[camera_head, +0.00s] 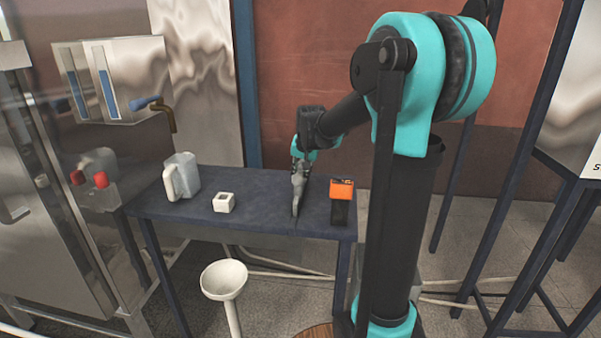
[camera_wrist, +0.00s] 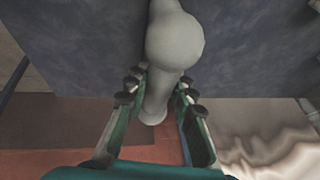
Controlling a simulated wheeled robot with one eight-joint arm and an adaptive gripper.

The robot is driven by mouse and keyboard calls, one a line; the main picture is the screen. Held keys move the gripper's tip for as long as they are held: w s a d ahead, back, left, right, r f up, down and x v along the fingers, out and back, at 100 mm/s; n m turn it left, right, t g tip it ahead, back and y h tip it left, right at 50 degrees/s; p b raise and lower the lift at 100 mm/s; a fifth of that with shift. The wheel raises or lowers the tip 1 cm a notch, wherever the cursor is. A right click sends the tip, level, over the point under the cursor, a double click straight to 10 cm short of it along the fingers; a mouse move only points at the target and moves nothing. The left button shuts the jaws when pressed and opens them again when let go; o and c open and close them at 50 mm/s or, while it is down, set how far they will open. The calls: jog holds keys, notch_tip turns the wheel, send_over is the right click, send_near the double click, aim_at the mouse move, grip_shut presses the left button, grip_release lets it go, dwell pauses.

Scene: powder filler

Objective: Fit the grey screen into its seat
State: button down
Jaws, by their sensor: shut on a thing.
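My gripper (camera_wrist: 158,85) is shut on a smooth light-grey piece (camera_wrist: 174,40) with a round bulge and a narrower neck between the fingers. I cannot tell for sure that this piece is the grey screen; no flat screen shows in either view. In the head view my gripper (camera_head: 299,168) points down over the right part of the dark table, and the grey piece (camera_head: 297,190) hangs narrow and roughly upright below it. I cannot tell whether its lower end touches the table. I cannot make out the seat clearly in these views.
The dark blue table (camera_head: 265,187) carries a white jug (camera_head: 182,177), a small white block with a square opening (camera_head: 223,203) and an orange-topped black object (camera_head: 341,190). A white funnel-shaped stand (camera_head: 224,280) is in front. A steel machine (camera_head: 110,75) with a tap stands at the left.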

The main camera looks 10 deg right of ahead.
jog(key=shift+f, duration=0.95)
jog(key=c, duration=1.2)
grip_release()
jog(key=v, duration=1.2)
